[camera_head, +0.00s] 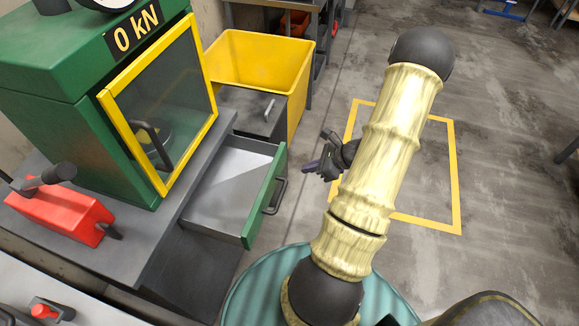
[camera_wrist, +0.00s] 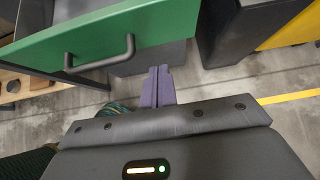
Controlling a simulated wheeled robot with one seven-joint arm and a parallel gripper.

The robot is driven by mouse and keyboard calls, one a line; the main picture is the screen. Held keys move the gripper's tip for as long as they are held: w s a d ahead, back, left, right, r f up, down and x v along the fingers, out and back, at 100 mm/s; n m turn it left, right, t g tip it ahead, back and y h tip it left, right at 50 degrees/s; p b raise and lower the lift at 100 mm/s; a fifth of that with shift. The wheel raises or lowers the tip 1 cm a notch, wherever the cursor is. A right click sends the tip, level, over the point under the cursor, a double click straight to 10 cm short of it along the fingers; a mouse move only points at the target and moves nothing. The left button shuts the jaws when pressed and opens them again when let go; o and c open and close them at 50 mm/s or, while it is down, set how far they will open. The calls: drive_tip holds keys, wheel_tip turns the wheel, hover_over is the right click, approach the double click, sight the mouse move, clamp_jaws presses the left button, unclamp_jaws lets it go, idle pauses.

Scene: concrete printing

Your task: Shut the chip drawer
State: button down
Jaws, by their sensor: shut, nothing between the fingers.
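The chip drawer (camera_head: 235,190) is pulled out from under the green testing machine's bench, with a grey inside, a green front and a dark bar handle (camera_head: 275,196). In the wrist view the green front (camera_wrist: 180,28) and its handle (camera_wrist: 100,60) fill the upper left. My gripper (camera_head: 312,167) is to the right of the drawer front in the head view, apart from the handle. In the wrist view its purple fingertips (camera_wrist: 158,74) are together, empty, just right of the handle. Whether they touch the front is unclear.
A yellow bin (camera_head: 262,65) and a grey box with a handle (camera_head: 250,108) stand beyond the drawer. The green machine (camera_head: 65,120) has a yellow-framed door. A red tool (camera_head: 62,212) lies on the bench. Floor right of the drawer is clear, with yellow marking lines (camera_head: 455,165).

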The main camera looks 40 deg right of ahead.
sight(280, 169)
drive_tip(key=w+a, duration=0.1)
drive_tip(key=w+a+f, duration=0.1)
drive_tip(key=w, duration=0.1)
drive_tip(key=w+a+f, duration=0.1)
drive_tip(key=w+a, duration=0.1)
drive_tip(key=shift+f, duration=0.15)
drive_tip(key=shift+w, duration=0.15)
